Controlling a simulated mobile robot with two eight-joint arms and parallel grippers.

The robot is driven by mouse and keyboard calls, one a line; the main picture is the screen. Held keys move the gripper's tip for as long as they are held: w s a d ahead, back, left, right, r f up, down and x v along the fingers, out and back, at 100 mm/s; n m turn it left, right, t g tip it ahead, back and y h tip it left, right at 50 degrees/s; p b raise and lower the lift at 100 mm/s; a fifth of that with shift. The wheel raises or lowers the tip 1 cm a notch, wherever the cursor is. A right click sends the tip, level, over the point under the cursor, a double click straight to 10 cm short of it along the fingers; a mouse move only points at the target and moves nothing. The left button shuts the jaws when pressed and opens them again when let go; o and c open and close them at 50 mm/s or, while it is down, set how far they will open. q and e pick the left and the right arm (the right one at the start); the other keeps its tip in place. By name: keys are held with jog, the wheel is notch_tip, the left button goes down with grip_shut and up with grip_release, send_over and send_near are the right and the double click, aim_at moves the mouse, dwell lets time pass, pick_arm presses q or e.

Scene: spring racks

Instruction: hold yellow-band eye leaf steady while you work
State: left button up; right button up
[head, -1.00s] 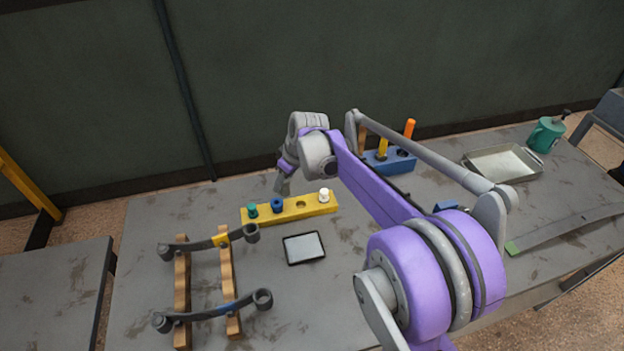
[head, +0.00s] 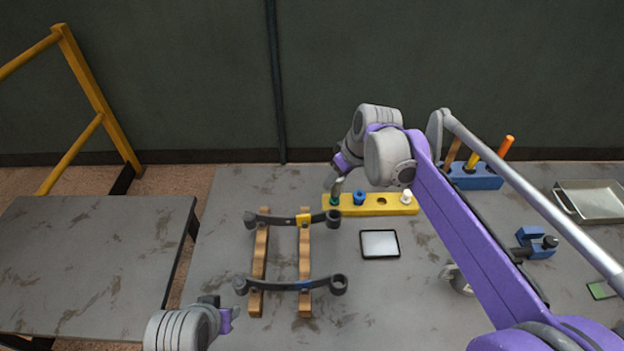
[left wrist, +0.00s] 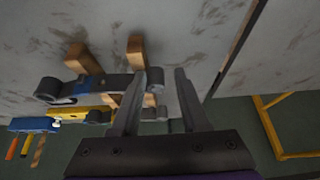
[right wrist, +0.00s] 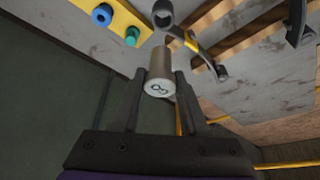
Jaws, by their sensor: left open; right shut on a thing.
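The yellow-band eye leaf (head: 270,219) is a dark curved bar lying across two wooden strips, with an eye at its right end; it also shows in the right wrist view (right wrist: 205,56). A similar blue-band leaf (head: 265,286) lies nearer, parallel to it. My right gripper (head: 333,186) is above the left end of the yellow block. In the right wrist view it is shut on a bronze-coloured cylinder (right wrist: 159,70) with a pale, marked end. My left gripper (head: 232,314) is open and empty in front of the leaves, close to the blue-band leaf's end (left wrist: 154,80), apart from the yellow-band leaf.
The yellow block (head: 370,209) holds green, blue and white pieces, with one empty hole. A black-framed tablet (head: 380,244) lies to the right of the leaves. A blue tool holder (head: 470,178), blue clamp (head: 535,243) and metal tray (head: 592,200) stand further right. Bare table lies left of the strips.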

pick_arm(q)
jog(key=w+d+r+n+g, duration=0.1)
jog(key=w+r+n, duration=0.35)
jog(key=w, duration=0.25)
notch_tip(320, 180, up, 3)
jog(key=n+g, duration=0.4)
jog(key=n, duration=0.8)
send_over(267, 217)
jog(key=shift+n, duration=0.25)
jog(key=f, duration=1.2)
jog(key=shift+w+f, duration=0.2)
jog(key=shift+f, duration=0.1)
grip_shut()
